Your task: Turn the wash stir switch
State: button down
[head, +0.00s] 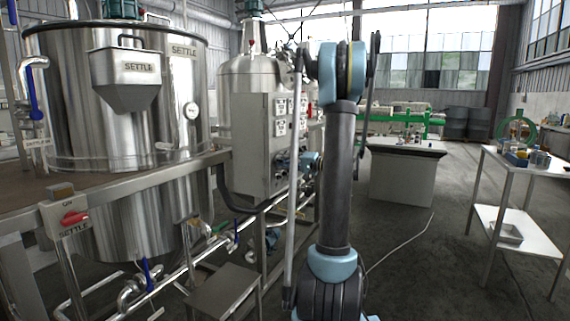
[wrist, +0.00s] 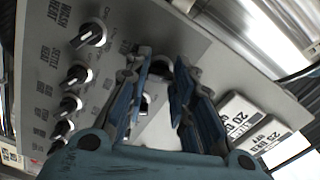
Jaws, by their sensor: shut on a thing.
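The steel control panel (head: 253,150) stands right of the large tank in the head view, its switch face turned mostly away. In the wrist view the panel face (wrist: 120,30) has a column of black-and-silver rotary switches, the top one (wrist: 90,34) labelled WASH HEAT. A second column lies between my fingers. My gripper (wrist: 163,62) is shut on a dark switch knob (wrist: 160,68) in this column, one finger on either side. This knob's label is hidden, so I cannot read whether it is the wash stir switch. Another switch (wrist: 148,102) shows below it between the fingers.
White label plates (wrist: 238,115) sit right of my fingers. A SETTLE tank (head: 75,95) and a red switch (head: 74,217) are at left. Pipes (head: 190,270) and a steel step (head: 222,290) lie low near the panel. Floor is open toward the white bench (head: 402,180).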

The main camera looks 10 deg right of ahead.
jog(key=m, duration=0.9)
jog(key=shift+f, duration=0.1)
jog(key=shift+m, duration=0.4)
jog(key=c, duration=1.4)
grip_release()
jog(key=shift+w+f, duration=0.1)
jog(key=shift+o, duration=0.2)
jog(key=shift+d, duration=0.1)
jog(key=v, duration=1.2)
